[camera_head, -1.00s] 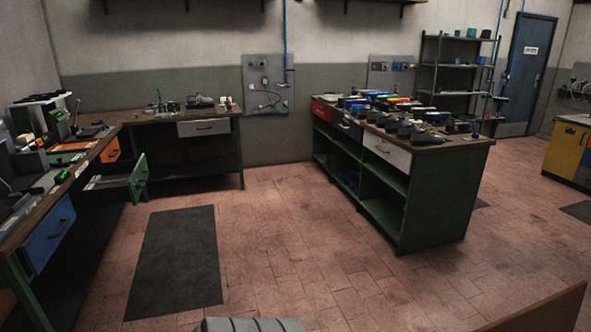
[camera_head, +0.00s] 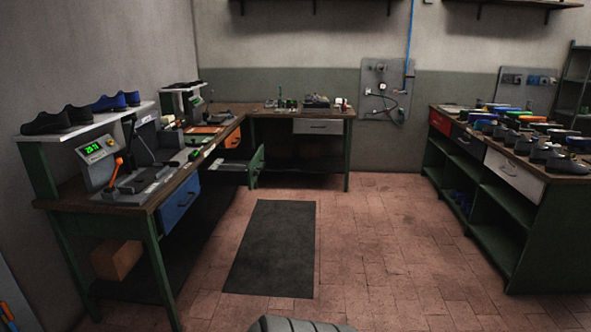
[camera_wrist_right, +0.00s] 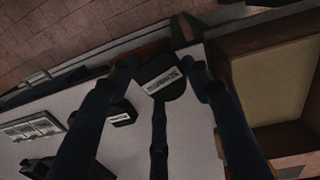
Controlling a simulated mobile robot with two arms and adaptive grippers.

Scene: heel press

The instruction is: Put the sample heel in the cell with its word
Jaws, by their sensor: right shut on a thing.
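In the right wrist view, my right gripper (camera_wrist_right: 160,68) is shut on a small dark heel (camera_wrist_right: 164,80) with a white label. The word on the label is too small and blurred to read. The heel sits between the two fingertips, and a pale surface lies behind and below it. My left gripper is not in view. Neither gripper shows in the head view. I cannot make out a cell with a matching word.
The left bench (camera_head: 150,203) carries a press with a green display (camera_head: 98,148) and several shoes. Several shoes stand on the right bench (camera_head: 565,180). The floor around the dark mat (camera_head: 272,248) is clear.

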